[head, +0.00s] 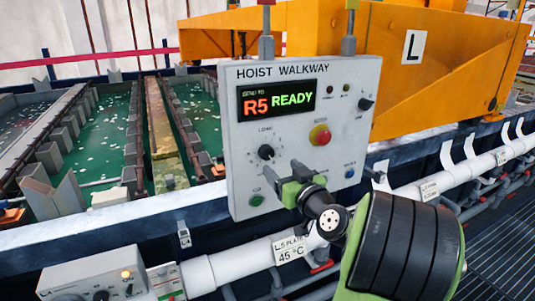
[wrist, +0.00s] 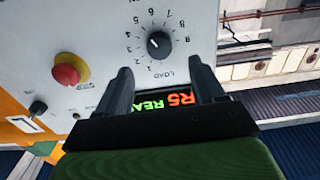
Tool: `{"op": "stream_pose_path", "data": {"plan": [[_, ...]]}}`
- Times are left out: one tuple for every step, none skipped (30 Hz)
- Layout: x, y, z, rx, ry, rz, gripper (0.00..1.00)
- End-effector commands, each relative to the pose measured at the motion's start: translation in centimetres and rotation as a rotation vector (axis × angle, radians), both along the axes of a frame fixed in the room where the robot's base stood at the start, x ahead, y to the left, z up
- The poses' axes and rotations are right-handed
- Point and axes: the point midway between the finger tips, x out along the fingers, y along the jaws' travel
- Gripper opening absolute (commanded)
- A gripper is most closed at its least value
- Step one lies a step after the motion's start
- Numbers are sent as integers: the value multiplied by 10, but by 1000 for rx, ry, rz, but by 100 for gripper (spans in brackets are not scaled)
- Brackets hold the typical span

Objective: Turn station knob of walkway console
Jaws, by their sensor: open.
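The walkway console (head: 240,190) is a pale upright panel headed "HOIST WALKWAY". Its display (head: 278,103) reads "R5 READY". A black dial knob (head: 266,152) with a white pointer line sits at its left. In the wrist view this knob (wrist: 158,44) has a ring of numbers and a label that looks like "LOAD". A smaller black knob (head: 366,103) is at the upper right. No label saying station is readable. My gripper (head: 284,168) is open and empty, below and right of the dial knob. In the wrist view its fingertips (wrist: 160,66) point toward the knob, apart from it.
A red stop button (head: 320,135) on a yellow base sits right of the dial knob. A green button (head: 257,200) and a blue button (head: 350,173) are lower down. A white pipe (head: 235,262) runs below the console. Green tanks (head: 95,150) lie behind at left.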

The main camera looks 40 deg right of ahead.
Motion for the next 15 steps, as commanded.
{"op": "stream_pose_path", "data": {"plan": [[14, -3, 3, 2, 1, 7, 68], [21, -5, 4, 2, 0, 6, 68], [30, -7, 4, 1, 0, 6, 68], [37, -10, 3, 2, 0, 6, 68], [43, -12, 3, 1, 1, 5, 68], [51, -13, 3, 1, 1, 5, 68], [55, -15, 3, 1, 0, 4, 68], [60, -17, 2, 2, 0, 3, 68], [64, -18, 2, 0, 1, 3, 68], [67, -19, 2, 0, 1, 3, 68], [69, -20, 1, 1, 1, 3, 68], [71, -21, 1, 1, 2, 1, 68], [72, -21, 1, 1, 2, 0, 68], [73, -21, 0, 1, 2, 0, 68], [73, -21, 0, 1, 2, 0, 68]]}}
